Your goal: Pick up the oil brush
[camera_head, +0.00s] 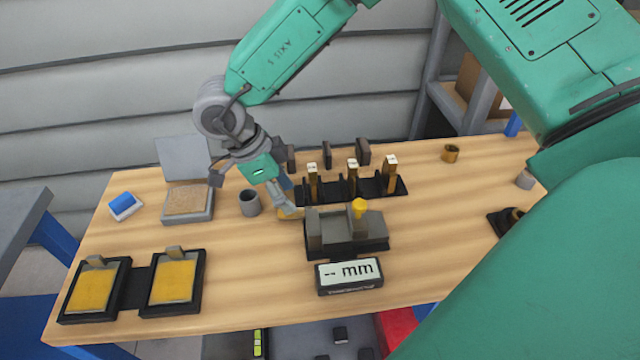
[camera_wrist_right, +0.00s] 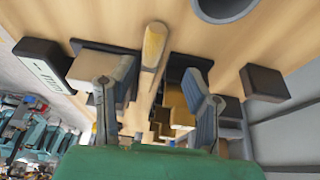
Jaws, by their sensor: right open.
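A brush with a pale wooden handle, which I take to be the oil brush (camera_head: 289,213), lies on the table between the grey cup and the grey gauge block. In the head view my right gripper covers part of it. In the right wrist view the brush handle (camera_wrist_right: 153,45) points away from me, between and beyond the two fingers. My right gripper (camera_head: 280,197) is low over the table, close to the brush, and it also shows in the right wrist view (camera_wrist_right: 157,85). It is open, with nothing visibly held. The brush's bristle end is hard to make out. My left gripper is not in view.
The grey cup (camera_head: 250,204) stands left of the brush. The gauge block (camera_head: 370,228) with a yellow knob and the mm display (camera_head: 349,277) are to the right. A black rack (camera_head: 385,188) with upright stamps stands behind. Two yellow-padded trays (camera_head: 175,284) lie front left.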

